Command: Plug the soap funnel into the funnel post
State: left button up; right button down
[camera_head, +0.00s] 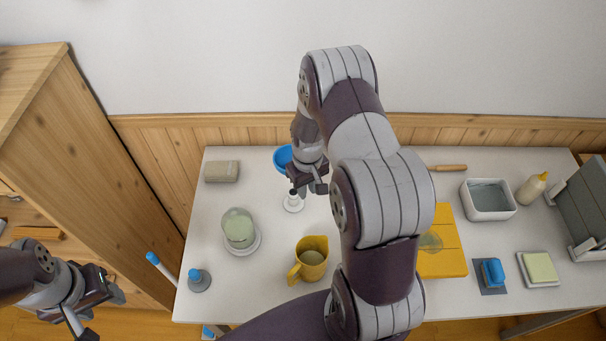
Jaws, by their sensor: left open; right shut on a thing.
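The blue soap funnel (281,158) is at the back of the table, with its wide round bowl showing. My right gripper (308,186) is shut on it, and the gripper and wrist hide its lower part. A short white post on a round base, which I take as the funnel post (293,204), stands just below the gripper in the picture. The funnel appears apart from the post; its exact height is unclear. My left gripper (103,312) is open and empty at the lower left, off the table.
A glass jar (238,226) on a white base and a yellow jug (312,266) stand nearby. A grey-beige block (221,171) lies at the back left. My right arm covers the table's middle. A white basin (489,212) and bottle (532,189) stand right.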

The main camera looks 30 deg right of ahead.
pick_arm(q)
jog(key=f+b, duration=0.1)
jog(key=s+f+b, duration=0.1)
jog(key=b, duration=0.1)
jog(key=f+b, duration=0.1)
jog(key=f, duration=0.1)
jog(key=shift+s+a, duration=0.1)
jog(key=shift+s, duration=0.2)
pick_arm(e)
jog(key=f, duration=0.5)
jog(key=shift+s+f, duration=0.35)
pick_arm(q)
jog(key=shift+r, duration=0.2)
dwell(0.3)
jog(key=shift+f+b, duration=0.95)
pick_arm(e)
jog(key=shift+f, duration=1.25)
jog(key=c, duration=0.9)
grip_release()
